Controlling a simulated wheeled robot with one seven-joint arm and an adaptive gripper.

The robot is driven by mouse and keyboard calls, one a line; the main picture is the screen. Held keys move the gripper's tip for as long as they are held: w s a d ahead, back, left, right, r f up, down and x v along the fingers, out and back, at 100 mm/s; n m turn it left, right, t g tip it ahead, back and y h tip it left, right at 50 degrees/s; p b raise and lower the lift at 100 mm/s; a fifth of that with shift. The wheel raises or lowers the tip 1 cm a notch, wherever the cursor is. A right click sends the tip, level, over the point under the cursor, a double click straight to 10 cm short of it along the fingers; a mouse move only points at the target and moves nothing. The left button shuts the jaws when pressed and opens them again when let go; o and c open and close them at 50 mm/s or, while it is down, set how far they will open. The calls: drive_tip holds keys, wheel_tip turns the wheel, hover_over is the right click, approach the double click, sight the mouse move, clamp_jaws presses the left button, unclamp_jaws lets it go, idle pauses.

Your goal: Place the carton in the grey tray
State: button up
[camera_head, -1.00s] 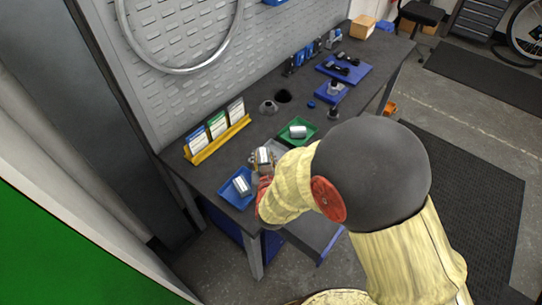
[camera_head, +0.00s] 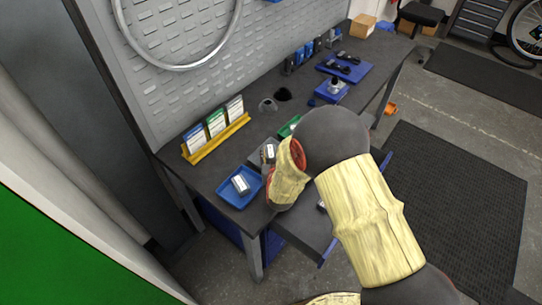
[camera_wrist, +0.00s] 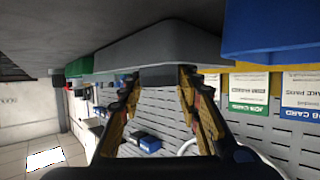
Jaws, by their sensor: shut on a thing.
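My gripper (camera_wrist: 160,73) is shut on a small carton (camera_wrist: 158,78), which shows dark grey between the fingertips in the wrist view. The grey tray (camera_wrist: 165,42) spans the wrist view just beyond it; that view is upside down. In the head view the carton's pale top (camera_head: 270,151) shows at the grey tray, beside my wrist. My forearm hides most of the tray and my fingers there. I cannot tell whether the carton touches the tray floor.
A blue tray (camera_head: 225,190) holding another silver carton (camera_head: 240,184) sits to the left. A green tray (camera_head: 287,130) is mostly hidden behind my arm. A yellow card rack (camera_head: 218,138) stands behind. An open drawer (camera_head: 301,228) juts from the bench's front.

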drive_tip(key=o, duration=0.7)
drive_tip(key=shift+f, duration=0.3)
drive_tip(key=o, duration=0.4)
drive_tip(key=shift+o, duration=0.6)
drive_tip(key=shift+r, duration=0.2)
